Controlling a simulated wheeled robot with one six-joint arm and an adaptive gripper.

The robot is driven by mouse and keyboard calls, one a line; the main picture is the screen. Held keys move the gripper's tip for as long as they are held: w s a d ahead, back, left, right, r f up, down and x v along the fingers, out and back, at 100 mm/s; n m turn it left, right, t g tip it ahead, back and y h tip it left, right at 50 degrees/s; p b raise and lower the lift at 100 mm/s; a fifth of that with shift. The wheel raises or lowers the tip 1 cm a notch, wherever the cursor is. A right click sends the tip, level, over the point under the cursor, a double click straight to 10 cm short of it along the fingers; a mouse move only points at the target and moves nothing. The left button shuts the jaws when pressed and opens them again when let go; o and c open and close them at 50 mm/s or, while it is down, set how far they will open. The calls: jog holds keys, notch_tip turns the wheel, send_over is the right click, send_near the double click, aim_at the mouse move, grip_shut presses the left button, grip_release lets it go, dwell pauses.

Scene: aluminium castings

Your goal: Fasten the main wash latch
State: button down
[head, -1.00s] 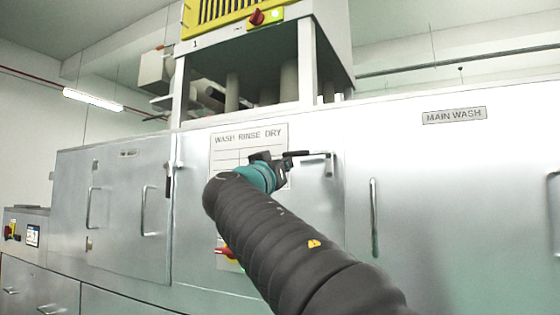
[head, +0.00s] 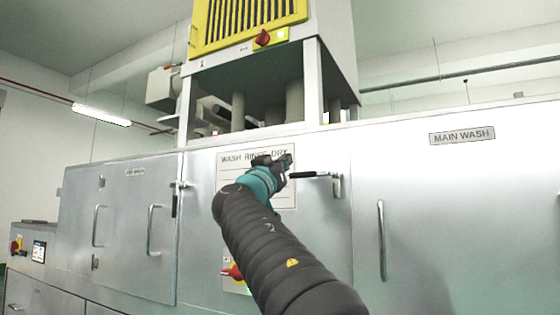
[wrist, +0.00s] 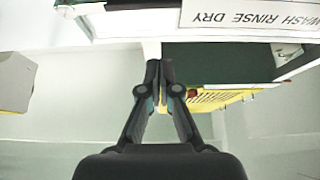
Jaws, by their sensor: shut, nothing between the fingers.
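The main wash latch (head: 318,175) is a lever with a black grip and a metal bracket, on the panel left of the main wash door (head: 450,215). Its lever lies level and points left, away from that door. The door carries a MAIN WASH label (head: 462,136) and looks closed against the panel. My gripper (head: 284,161) is just above and left of the grip's free end; I cannot tell whether they touch. In the wrist view my gripper (wrist: 159,68) has its fingers together and empty. The latch does not show there.
A WASH RINSE DRY sign (head: 230,180) is behind my gripper and also shows upside down in the wrist view (wrist: 250,17). A second latch (head: 175,200) hangs down by the left door (head: 135,250). A red knob (head: 233,272) sits below the sign.

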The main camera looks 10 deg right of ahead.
jog(key=p+x, duration=0.3)
jog(key=x, duration=0.3)
jog(key=shift+w+d+f+b, duration=0.15)
jog(key=shift+f+b, duration=0.6)
jog(key=shift+f, duration=1.35)
jog(key=shift+f, duration=0.1)
